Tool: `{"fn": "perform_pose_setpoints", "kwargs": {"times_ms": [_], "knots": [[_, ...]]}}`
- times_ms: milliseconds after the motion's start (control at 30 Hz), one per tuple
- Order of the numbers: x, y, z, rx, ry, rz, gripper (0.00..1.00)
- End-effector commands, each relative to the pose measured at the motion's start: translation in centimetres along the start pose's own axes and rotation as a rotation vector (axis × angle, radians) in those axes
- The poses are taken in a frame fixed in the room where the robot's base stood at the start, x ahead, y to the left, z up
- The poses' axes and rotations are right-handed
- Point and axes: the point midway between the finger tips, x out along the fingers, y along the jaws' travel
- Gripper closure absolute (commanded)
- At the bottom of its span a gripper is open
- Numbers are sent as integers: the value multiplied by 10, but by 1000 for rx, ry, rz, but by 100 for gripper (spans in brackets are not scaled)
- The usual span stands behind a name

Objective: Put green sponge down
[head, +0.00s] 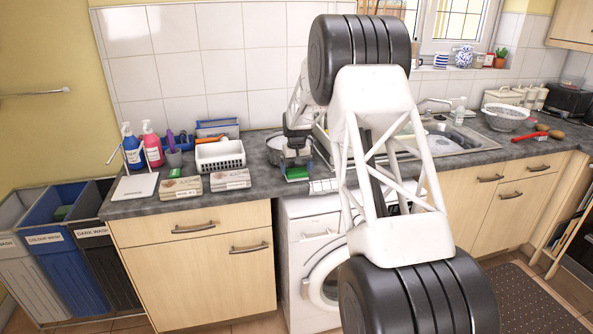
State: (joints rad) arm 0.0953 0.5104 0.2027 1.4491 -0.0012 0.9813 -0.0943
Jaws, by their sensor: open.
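A green sponge (296,173) shows low near the front edge of the grey counter, in front of a grey metal bowl or pot (277,152). My gripper (296,158) points down directly above the sponge, with its jaws open. The fingertips are small and dark here, and I cannot tell whether they touch the sponge. My own arm crosses the middle of the view and hides much of the counter to the right of the gripper.
A white basket (220,155), stone-like boxes (180,189) and a white scale-like plate (135,187) stand to the left. Blue (133,152) and pink (152,149) pump bottles stand behind. The sink (447,138) and a bowl (506,117) lie to the right.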

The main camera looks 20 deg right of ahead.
Motion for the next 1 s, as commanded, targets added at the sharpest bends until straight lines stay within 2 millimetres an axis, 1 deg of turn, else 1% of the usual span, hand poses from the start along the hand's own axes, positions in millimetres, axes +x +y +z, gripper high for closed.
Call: {"fn": "perform_pose_setpoints", "kwargs": {"times_ms": [167,500,700,833,1000], "knots": [[-20,0,0,0,2,0,0],[-74,0,0,0,3,0,0],[-100,0,0,0,2,0,0],[-109,0,0,0,1,0,0],[-114,0,0,0,1,0,0]]}}
